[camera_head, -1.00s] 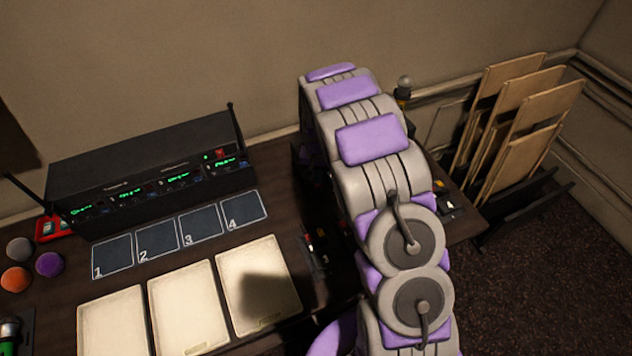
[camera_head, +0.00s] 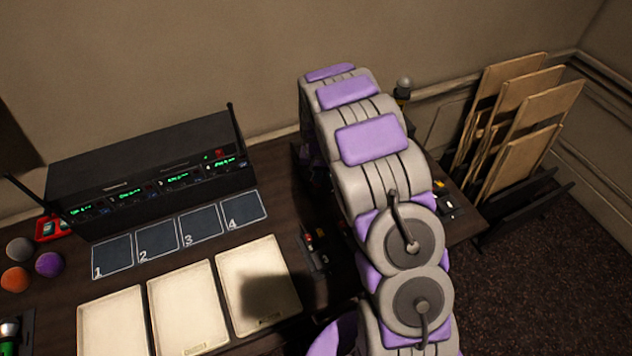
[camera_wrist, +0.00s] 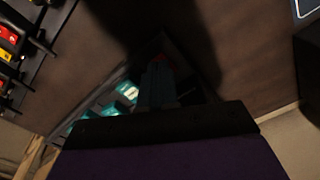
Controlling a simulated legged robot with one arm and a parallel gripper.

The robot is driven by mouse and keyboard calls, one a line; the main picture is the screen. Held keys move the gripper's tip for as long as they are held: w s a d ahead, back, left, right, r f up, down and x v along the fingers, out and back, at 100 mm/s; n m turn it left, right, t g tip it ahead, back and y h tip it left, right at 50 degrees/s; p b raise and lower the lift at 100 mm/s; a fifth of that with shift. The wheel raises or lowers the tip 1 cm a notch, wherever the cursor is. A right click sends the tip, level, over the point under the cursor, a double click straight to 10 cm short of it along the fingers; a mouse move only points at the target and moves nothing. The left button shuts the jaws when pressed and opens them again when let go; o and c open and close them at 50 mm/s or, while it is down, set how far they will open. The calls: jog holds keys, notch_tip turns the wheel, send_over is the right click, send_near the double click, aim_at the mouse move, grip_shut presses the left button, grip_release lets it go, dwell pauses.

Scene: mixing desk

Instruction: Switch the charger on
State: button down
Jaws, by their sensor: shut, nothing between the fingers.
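My gripper (camera_wrist: 160,82) is shut and empty in the wrist view, pointing down at a dark device. That device, seemingly the charger (camera_wrist: 98,92), has pale edges and glowing teal spots (camera_wrist: 130,92). My fingers cover part of it. A small red spot (camera_wrist: 163,58) shows right at the fingertips; I cannot tell whether it is a switch, or whether the fingers touch it. In the head view my arm hides the gripper and most of that part of the desk.
A black receiver (camera_head: 150,150) with green displays stands at the back left. Numbered squares (camera_head: 158,240) and pale trays (camera_head: 187,305) lie before it. A dark holder (camera_head: 318,258) with red and yellow pieces sits left of my arm, also in the wrist view (camera_wrist: 22,50). Boards (camera_head: 520,120) lean right.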

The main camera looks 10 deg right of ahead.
jog(key=shift+f, duration=0.8)
dwell(0.4)
jog(key=shift+r, duration=0.1)
jog(key=shift+r+p, duration=1.2)
jog(key=shift+r, duration=2.2)
jog(key=s+d+r+n, duration=0.1)
jog(key=s+r, duration=1.5)
jog(key=s, duration=0.1)
jog(key=s+r+n+g, duration=0.1)
jog(key=s+r, duration=0.1)
jog(key=s, duration=1)
jog(key=s+a+r+n, duration=0.1)
jog(key=s+r, duration=0.2)
jog(key=s, duration=0.9)
jog(key=shift+r+n+g, duration=0.25)
jog(key=shift+n+g, duration=0.15)
